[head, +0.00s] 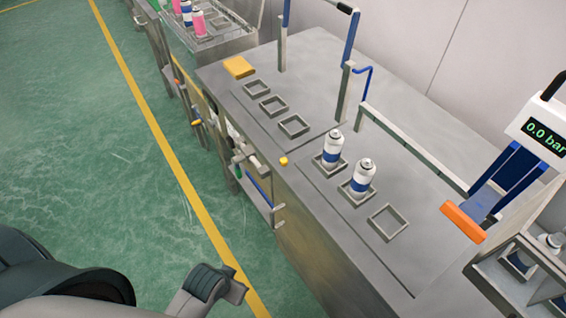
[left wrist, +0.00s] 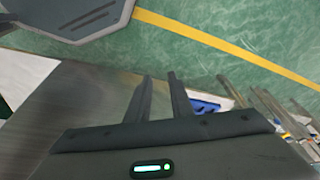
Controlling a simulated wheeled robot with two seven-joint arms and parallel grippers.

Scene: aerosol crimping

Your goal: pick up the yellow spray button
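The yellow spray button (head: 283,161) is a small yellow piece near the left front edge of the grey workbench (head: 300,205), left of two spray cans, in the head view. I cannot make it out in the left wrist view. My left gripper (left wrist: 159,80) shows two dark fingers with a gap between them and nothing held. The fingers point over the floor and bench side. In the head view parts of my own body show at the lower left, away from the button. My right gripper is not in view.
Two white-and-blue cans (head: 332,148) (head: 361,178) stand in square holders beside an empty holder (head: 387,222). Several empty holders lie farther back near a yellow block (head: 238,67). A raised rail (head: 415,150), an orange block (head: 463,222) and a pressure display (head: 544,134) are on the right.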

